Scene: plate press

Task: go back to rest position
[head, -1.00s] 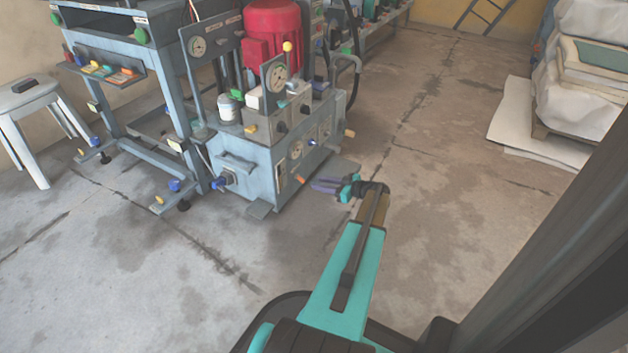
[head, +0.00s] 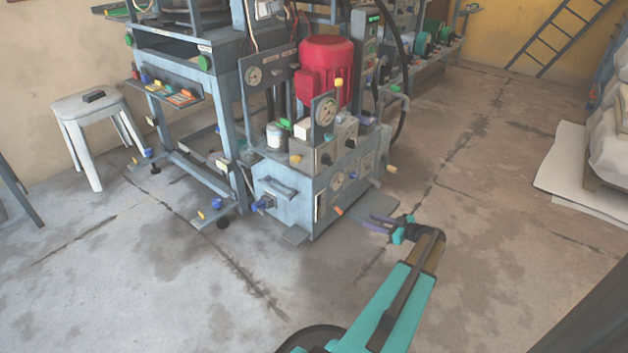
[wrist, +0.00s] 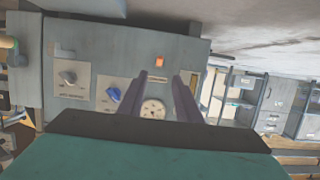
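My gripper (head: 378,224) is at the end of my teal arm, low in front of the right side of the press's hydraulic unit (head: 290,195). In the wrist view its two purple fingers (wrist: 162,96) stand apart with nothing between them. Behind them is the unit's grey panel (wrist: 105,65) with a blue knob, a white knob, a round gauge (wrist: 152,108) and an orange button (wrist: 159,62). I cannot tell the exact gap between fingers and panel; they look apart from it.
A white stool (head: 85,112) with a dark object on it stands at the left. The red motor (head: 326,65) tops the unit. White slabs (head: 575,180) lie at the right. The concrete floor (head: 500,260) around my arm is clear. A ladder (head: 560,35) leans at the back.

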